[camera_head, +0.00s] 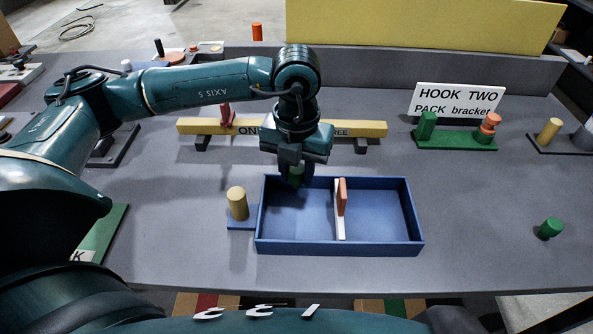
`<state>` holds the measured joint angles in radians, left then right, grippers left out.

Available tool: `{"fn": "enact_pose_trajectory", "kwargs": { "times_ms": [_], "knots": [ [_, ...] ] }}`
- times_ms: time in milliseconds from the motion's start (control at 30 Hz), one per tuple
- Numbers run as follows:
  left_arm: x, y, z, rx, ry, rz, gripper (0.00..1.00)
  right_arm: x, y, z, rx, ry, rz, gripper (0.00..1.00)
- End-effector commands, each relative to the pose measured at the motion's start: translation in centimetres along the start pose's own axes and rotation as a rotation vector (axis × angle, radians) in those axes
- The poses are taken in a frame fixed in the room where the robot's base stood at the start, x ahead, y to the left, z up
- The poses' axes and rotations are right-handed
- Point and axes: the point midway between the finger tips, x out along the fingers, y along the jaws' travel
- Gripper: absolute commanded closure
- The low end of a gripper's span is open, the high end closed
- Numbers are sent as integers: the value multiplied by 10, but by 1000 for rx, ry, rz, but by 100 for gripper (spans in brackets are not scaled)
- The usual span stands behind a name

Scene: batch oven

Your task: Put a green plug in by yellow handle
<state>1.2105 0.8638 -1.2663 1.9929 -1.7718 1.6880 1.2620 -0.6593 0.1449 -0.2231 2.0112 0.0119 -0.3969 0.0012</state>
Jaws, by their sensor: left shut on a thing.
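My left gripper (294,178) points down over the left compartment of a blue box (340,248), near its back wall. It is shut on a small green plug (297,173), mostly hidden between the fingers. I cannot tell whether the plug touches the box floor. A yellow cylindrical handle (238,203) stands upright on a blue base at the left outside of the box. A white divider (339,220) with an orange piece (342,196) splits the box. Another green plug (550,228) lies on the table at the right. My right gripper is not in view.
Behind the box lies a long yellow bar (365,129) on dark supports. A green bracket (456,141) with green and orange pegs stands at the back right, before a white sign (456,100).

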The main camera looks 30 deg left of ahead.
Motion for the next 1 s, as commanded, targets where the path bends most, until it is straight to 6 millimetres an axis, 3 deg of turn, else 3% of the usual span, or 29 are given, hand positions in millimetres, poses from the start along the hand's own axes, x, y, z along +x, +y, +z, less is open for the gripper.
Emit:
{"fn": "enact_pose_trajectory", "kwargs": {
  "times_ms": [200, 400, 1000],
  "knots": [
    [-4, 1, 2, -358, -2, 0, 92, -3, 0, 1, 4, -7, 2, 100],
    [-5, 2, 3, -535, 0, 0, 92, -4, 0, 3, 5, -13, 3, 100],
    [3, 2, 3, -572, 1, 0, 92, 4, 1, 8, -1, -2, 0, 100]
  ]
}}
